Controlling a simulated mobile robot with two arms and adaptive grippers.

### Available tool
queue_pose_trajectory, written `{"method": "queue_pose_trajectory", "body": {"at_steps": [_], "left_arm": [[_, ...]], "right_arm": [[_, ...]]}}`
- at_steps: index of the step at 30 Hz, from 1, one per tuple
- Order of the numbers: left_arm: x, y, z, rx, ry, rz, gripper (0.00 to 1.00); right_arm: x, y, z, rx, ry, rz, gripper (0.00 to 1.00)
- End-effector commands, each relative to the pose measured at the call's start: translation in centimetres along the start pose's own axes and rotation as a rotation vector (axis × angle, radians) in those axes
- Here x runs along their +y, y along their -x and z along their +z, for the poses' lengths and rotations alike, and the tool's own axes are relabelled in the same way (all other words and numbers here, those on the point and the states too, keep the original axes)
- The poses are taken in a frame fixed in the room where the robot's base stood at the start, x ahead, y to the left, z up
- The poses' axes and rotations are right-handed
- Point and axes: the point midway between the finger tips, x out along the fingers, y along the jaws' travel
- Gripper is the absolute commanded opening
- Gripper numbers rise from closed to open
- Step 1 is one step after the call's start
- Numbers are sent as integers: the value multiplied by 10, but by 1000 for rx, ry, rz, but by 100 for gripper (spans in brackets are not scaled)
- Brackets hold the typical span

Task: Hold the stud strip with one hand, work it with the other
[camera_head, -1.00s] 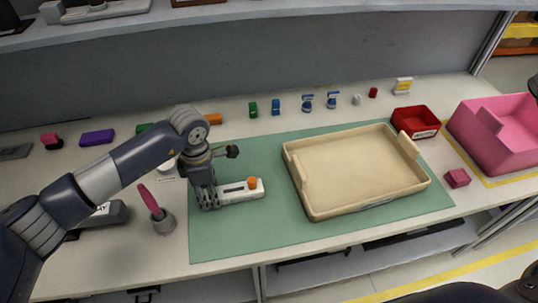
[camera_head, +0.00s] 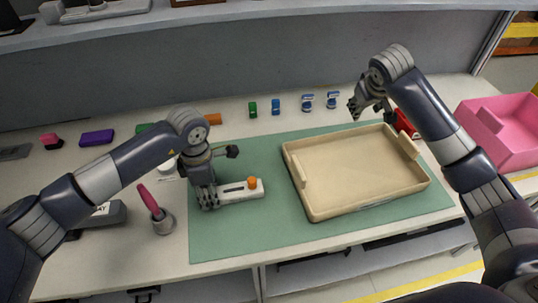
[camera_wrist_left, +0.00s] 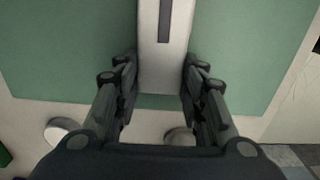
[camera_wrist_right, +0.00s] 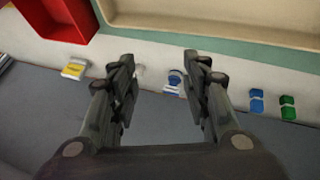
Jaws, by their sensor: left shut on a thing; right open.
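The stud strip (camera_head: 240,190) is a white bar with a dark slot and an orange stud (camera_head: 253,183) at its right end. It lies on the left part of the green mat (camera_head: 240,235). My left gripper (camera_head: 208,200) is shut on the strip's left end; the left wrist view shows the strip (camera_wrist_left: 163,60) between the two fingers (camera_wrist_left: 160,85). My right gripper (camera_head: 368,105) is open and empty above the back of the table, behind the tray. The right wrist view shows its fingers (camera_wrist_right: 158,85) apart, with small items beyond them.
A beige tray (camera_head: 350,207) fills the mat's middle and right. A red bin (camera_head: 403,124), partly hidden by my right arm, and a pink bin (camera_head: 512,135) stand at the right. Several small blue and green items line the back. A grey cup (camera_head: 163,222) with a pink-handled tool stands left.

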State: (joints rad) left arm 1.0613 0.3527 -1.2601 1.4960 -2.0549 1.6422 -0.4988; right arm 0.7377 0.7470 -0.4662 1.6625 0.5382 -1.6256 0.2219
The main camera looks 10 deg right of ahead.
Motion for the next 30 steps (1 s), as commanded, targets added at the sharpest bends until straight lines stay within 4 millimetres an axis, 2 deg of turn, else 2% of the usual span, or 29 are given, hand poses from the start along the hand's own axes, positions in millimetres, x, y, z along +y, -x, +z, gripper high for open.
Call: {"method": "queue_pose_trajectory", "body": {"at_steps": [1,3,9,12,15,18,23,26,30], "left_arm": [[0,-1,0,1,0,-1,0],[0,-1,0,1,0,-1,0],[0,-1,0,1,0,-1,0],[0,-1,0,1,0,-1,0],[0,-1,-1,1,1,-1,0],[0,-1,-1,2,1,-1,0],[0,-1,-1,2,1,-1,0],[0,-1,-1,2,1,-1,0],[0,-1,-1,2,0,-2,0]], "right_arm": [[-31,9,-3,8,37,-56,44],[-70,23,-3,12,91,-132,44],[-176,74,11,20,272,-339,44],[-218,102,25,22,366,-428,44],[-250,126,39,22,450,-497,44],[-270,144,52,22,514,-544,44],[-285,156,63,19,565,-580,44],[-291,152,66,17,571,-586,44],[-301,134,69,14,570,-586,44]]}}
